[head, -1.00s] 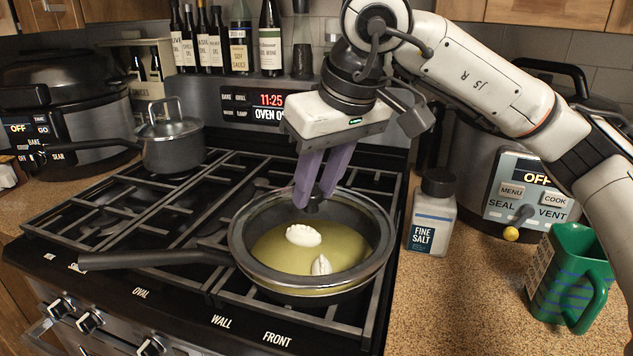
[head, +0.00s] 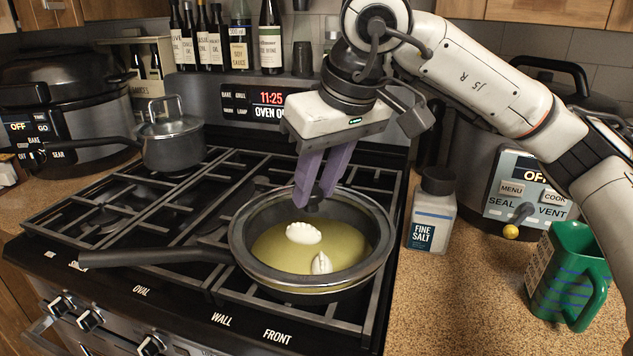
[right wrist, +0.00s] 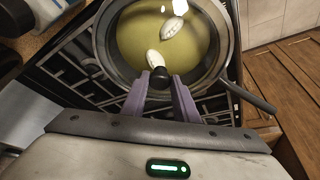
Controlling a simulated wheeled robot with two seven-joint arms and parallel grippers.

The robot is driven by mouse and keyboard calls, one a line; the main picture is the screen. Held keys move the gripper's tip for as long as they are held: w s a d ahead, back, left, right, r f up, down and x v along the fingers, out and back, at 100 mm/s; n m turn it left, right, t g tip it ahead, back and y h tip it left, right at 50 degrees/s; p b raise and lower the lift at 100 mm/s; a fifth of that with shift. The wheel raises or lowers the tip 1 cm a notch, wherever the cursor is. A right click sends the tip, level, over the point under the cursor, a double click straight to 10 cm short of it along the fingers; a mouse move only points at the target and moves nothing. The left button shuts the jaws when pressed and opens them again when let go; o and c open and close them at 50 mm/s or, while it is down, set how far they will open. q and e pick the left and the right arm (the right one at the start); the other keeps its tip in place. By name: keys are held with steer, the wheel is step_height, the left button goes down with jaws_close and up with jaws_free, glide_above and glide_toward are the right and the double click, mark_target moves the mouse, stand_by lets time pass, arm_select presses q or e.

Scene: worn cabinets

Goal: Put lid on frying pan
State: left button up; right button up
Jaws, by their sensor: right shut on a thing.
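The frying pan (head: 150,258) is on the front burner at the right of the stove, its long dark handle pointing left. A clear glass lid with a dark rim (head: 240,251) lies over the pan's opening, and two white dumplings (head: 303,233) in yellowish oil show through it. Whether the rim is fully seated all around I cannot tell. My right gripper (head: 315,199), with purple fingers, is shut on the lid's dark knob, above the pan's far side. The knob (right wrist: 160,77) also shows at the fingertips in the right wrist view. My left gripper is not in view.
A lidded saucepan (head: 172,146) stands on the back left burner. A salt container (head: 432,215) and a green cup (head: 568,275) are on the counter at right, before a cooker (head: 520,190). Bottles line up behind the stove.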

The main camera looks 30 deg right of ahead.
steer(key=shift+f+b, duration=0.3)
steer(key=shift+f, duration=0.15)
steer(key=o, duration=1.1)
steer(key=shift+o, duration=0.2)
